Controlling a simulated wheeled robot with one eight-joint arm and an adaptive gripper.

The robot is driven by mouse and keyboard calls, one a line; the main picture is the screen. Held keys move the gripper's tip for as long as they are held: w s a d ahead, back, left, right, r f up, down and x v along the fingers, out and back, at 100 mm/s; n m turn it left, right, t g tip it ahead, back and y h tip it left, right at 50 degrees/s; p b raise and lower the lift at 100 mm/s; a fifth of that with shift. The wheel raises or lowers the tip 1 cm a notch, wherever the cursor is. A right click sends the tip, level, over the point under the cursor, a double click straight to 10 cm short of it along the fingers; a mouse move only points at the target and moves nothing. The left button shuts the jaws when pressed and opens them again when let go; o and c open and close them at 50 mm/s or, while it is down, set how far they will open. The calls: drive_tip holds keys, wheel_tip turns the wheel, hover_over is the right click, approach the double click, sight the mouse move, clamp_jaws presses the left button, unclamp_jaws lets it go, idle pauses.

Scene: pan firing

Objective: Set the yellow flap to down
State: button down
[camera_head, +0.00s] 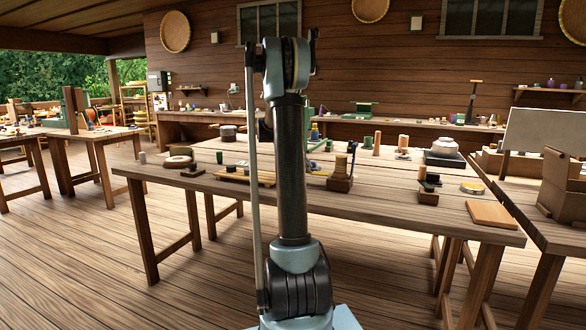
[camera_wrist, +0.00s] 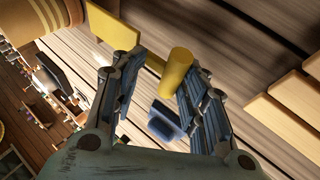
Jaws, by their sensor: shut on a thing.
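The yellow flap (camera_wrist: 117,30) shows in the wrist view as a flat yellow plate at the top left. A thin yellow bar runs from it to a thick yellow cylinder (camera_wrist: 178,72), which looks like its grip. My gripper (camera_wrist: 162,68) is around this yellow part, with the cylinder against the right finger. A gap shows by the left finger in this view. A blue block (camera_wrist: 165,122) lies beyond, between the fingers.
The worktable (camera_head: 390,207) carries several small items, among them a wooden block with a peg (camera_head: 341,180), a dark block (camera_head: 428,196) and a flat wooden board (camera_head: 491,214). Light wooden strips (camera_wrist: 285,103) lie at the right of the wrist view. Floor is open at left.

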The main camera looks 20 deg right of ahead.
drive_tip(key=c, duration=2.4)
unclamp_jaws()
drive_tip(key=shift+s+d+f, duration=0.15)
drive_tip(key=shift+d+f, duration=0.05)
drive_tip(key=shift+f, duration=0.4)
drive_tip(key=shift+a, duration=0.3)
drive_tip(key=shift+w+a+f, duration=0.1)
drive_tip(key=shift+w+f, duration=0.1)
drive_tip(key=shift+w, duration=0.15)
drive_tip(key=c, duration=1.5)
unclamp_jaws()
drive_tip(key=shift+w+a+f, duration=0.1)
drive_tip(key=shift+w, duration=0.1)
drive_tip(key=shift+s+r, duration=0.2)
drive_tip(key=shift+s, duration=0.05)
drive_tip(key=v, duration=1.1)
drive_tip(key=shift+w+a+r, duration=0.1)
drive_tip(key=shift+r, duration=0.35)
